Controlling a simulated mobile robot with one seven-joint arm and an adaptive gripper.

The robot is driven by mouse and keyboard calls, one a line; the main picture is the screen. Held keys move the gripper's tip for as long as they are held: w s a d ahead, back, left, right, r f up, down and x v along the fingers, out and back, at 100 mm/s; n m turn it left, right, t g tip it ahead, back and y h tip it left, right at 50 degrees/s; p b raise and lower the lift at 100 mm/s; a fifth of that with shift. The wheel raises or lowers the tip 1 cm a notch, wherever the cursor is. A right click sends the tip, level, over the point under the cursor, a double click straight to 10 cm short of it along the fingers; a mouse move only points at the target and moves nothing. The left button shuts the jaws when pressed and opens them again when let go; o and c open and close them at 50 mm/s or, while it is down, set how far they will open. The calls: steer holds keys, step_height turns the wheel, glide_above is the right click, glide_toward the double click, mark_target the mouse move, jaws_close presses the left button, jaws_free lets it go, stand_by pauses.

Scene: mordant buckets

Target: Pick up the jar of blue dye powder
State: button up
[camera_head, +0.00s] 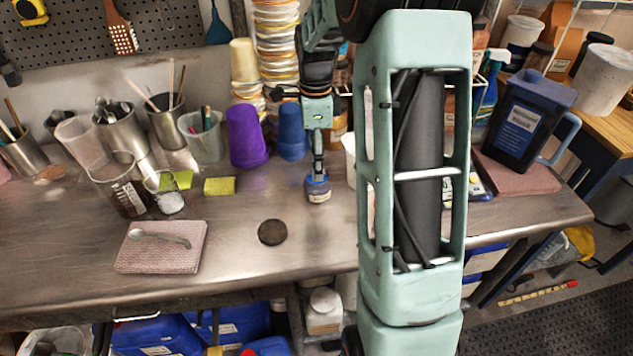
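A small jar (318,195) with a blue band and a greyish label stands on the steel table, right of centre. It looks like the jar of blue dye powder, but its label is too small to read. My gripper (318,172) points down from above, directly over the jar's top. Its fingers are seen edge-on, so I cannot tell whether they are open or closed, or whether they touch the jar. The jar appears upright, with its base on or very near the table.
Purple cups (247,136) and blue cups (292,131) stand behind the jar. A dark round disc (272,232) lies in front-left. A folded pink cloth (161,247) with a spoon is further left. A dark blue pitcher (517,125) stands at right. The table's front middle is clear.

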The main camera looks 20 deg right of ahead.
mark_target(317, 185)
steer(key=f, duration=0.5)
steer(key=f+p, duration=0.1)
steer(key=f, duration=0.1)
steer(key=shift+d+f, duration=0.3)
steer(key=shift+f, duration=0.05)
steer(key=shift+w, duration=0.1)
steer(key=c, duration=1.4)
